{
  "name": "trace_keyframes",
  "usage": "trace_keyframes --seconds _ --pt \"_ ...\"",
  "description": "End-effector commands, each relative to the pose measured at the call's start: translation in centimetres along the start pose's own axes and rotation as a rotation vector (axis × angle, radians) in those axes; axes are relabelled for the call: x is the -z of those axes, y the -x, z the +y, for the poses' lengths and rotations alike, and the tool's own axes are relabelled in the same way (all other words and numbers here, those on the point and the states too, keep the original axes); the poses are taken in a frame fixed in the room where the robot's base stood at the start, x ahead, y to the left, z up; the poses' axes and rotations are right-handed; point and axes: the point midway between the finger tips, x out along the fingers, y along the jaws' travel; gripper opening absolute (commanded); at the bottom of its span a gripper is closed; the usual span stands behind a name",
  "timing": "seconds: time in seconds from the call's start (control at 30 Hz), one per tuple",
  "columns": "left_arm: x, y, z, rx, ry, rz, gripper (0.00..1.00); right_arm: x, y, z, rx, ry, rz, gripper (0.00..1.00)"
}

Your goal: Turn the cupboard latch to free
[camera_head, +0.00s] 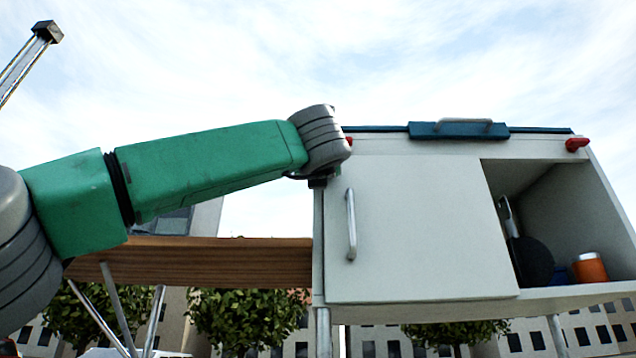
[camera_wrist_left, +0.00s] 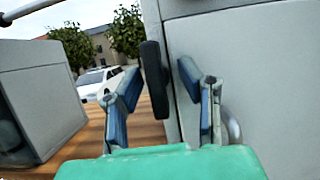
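The white cupboard (camera_head: 335,285) stands at the right in the head view, its flat door (camera_head: 425,230) closed, with a vertical metal handle (camera_head: 351,224). My left arm reaches to the cupboard's upper left edge, and its wrist hides what is behind it there. In the left wrist view, my left gripper (camera_wrist_left: 159,80) is open, with one blue-padded finger on each side of a dark, upright, elongated piece, which looks like the latch (camera_wrist_left: 154,80). It stands near the cupboard's edge. I see a gap to the right finger; contact with the left finger cannot be told. My right gripper is not in view.
An open compartment (camera_head: 560,215) at the right holds a dark round pan (camera_head: 531,262) and an orange jar (camera_head: 590,268). Red knobs (camera_head: 577,144) and a blue lidded piece (camera_head: 460,130) sit along the top. A wooden plank (camera_head: 200,262) runs left of the cupboard. A grey box (camera_wrist_left: 45,100) stands left of my gripper.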

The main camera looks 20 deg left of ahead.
Motion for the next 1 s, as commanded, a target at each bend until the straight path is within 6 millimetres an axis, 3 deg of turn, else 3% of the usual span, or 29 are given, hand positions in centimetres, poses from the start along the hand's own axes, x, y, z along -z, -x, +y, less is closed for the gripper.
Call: trace_keyframes --seconds 0.27,0.73,1.0 --pt "-0.2 1.7 0.0 0.001 -0.001 -0.001 0.33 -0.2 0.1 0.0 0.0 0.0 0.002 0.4" --pt "0.2 10.1 -0.2 0.003 -0.002 0.0 0.33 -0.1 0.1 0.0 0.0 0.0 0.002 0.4" --pt "0.3 11.8 -0.1 0.0 0.0 0.002 0.33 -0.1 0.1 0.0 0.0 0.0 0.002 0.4"
